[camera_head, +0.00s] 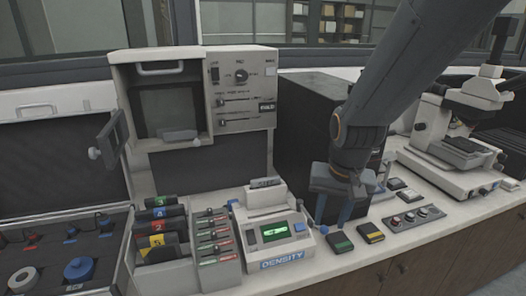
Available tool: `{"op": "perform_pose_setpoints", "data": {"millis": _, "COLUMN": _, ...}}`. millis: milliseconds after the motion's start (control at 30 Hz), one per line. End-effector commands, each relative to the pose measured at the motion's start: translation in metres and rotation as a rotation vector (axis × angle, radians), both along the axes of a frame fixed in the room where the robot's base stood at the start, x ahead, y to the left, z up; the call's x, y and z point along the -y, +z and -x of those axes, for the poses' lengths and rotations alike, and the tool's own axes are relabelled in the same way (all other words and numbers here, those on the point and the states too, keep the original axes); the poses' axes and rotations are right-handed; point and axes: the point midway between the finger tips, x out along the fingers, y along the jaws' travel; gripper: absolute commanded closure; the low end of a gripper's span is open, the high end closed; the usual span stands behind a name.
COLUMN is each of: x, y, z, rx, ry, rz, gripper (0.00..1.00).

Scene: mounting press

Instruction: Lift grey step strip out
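A light grey strip with a dark label on its top edge, reading something like STEP (265,190), stands upright at the back of the density meter. The density meter (283,262) is a white unit with a lit green screen and a blue DENSITY label. The strip's lower part is hidden inside or behind the meter. My gripper (333,214) points down to the right of the meter, apart from the strip. Its two fingers are spread, with nothing seen between them.
Small green-marked (340,242) and yellow-marked (370,232) dark blocks lie on the counter near my gripper. A rack of numbered cartridges (160,240) and a slotted holder (215,250) stand left of the meter. A dark box (300,115) is behind; a microscope (460,140) stands right.

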Motion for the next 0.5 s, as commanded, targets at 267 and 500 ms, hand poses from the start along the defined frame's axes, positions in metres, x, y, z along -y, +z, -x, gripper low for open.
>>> {"op": "perform_pose_setpoints", "data": {"millis": 267, "x": -0.067, "y": 0.044, "z": -0.092, "rx": -0.094, "ry": -0.477, "rz": -0.078, "gripper": 0.66}}
{"op": "perform_pose_setpoints", "data": {"millis": 500, "x": -0.128, "y": 0.080, "z": -0.142, "rx": -0.160, "ry": -0.887, "rz": -0.094, "gripper": 0.66}}
